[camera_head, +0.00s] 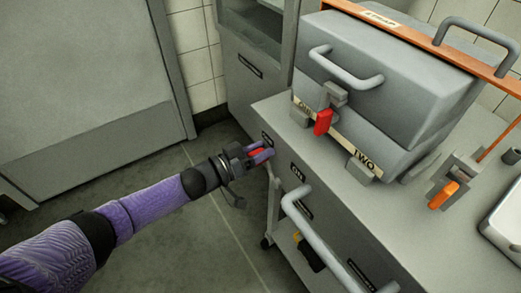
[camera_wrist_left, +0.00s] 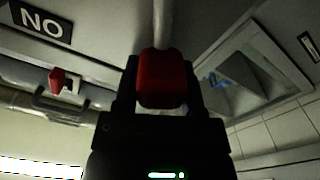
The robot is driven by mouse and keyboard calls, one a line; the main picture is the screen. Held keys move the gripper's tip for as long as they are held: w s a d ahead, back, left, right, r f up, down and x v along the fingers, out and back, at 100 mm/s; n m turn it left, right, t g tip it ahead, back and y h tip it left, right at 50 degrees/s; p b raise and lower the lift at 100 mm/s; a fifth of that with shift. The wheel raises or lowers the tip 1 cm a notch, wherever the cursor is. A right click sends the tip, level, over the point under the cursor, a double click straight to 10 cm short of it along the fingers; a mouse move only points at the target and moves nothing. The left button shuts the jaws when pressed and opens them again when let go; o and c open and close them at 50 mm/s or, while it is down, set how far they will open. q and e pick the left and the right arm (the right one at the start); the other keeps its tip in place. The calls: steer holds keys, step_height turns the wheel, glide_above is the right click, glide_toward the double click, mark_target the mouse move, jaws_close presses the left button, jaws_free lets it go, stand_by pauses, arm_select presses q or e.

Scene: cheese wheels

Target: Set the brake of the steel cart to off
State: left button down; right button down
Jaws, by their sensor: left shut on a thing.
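The steel cart (camera_head: 272,112) stands right of centre in the head view, with a dark ON plate (camera_head: 297,172) on its near side and another small dark plate (camera_head: 267,138) left of it, too small to read. My left gripper (camera_head: 262,154) is at the cart's left front corner, shut on the red brake knob (camera_wrist_left: 162,80). The knob shows between the fingers in the left wrist view, with a grey rod behind it. In that view the ON plate (camera_wrist_left: 41,19) appears upside down at upper left, apart from the knob. My right gripper is not in view.
A grey steel box (camera_head: 390,85) with a red latch (camera_head: 323,122) sits on the cart top. A grey push handle (camera_head: 320,235) sticks out from the cart's near side. An orange-handled clamp (camera_head: 443,195) stands at right. The floor to the left is clear.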

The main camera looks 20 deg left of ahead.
arm_select(q)
steer(key=shift+a+f, duration=0.15)
steer(key=shift+f, duration=0.1)
steer(key=shift+c, duration=1.8)
jaws_free()
steer(key=shift+o, duration=0.8)
steer(key=shift+r, duration=0.1)
steer(key=p+v, duration=0.3)
steer(key=v, duration=0.6)
steer(key=shift+s+a, duration=0.3)
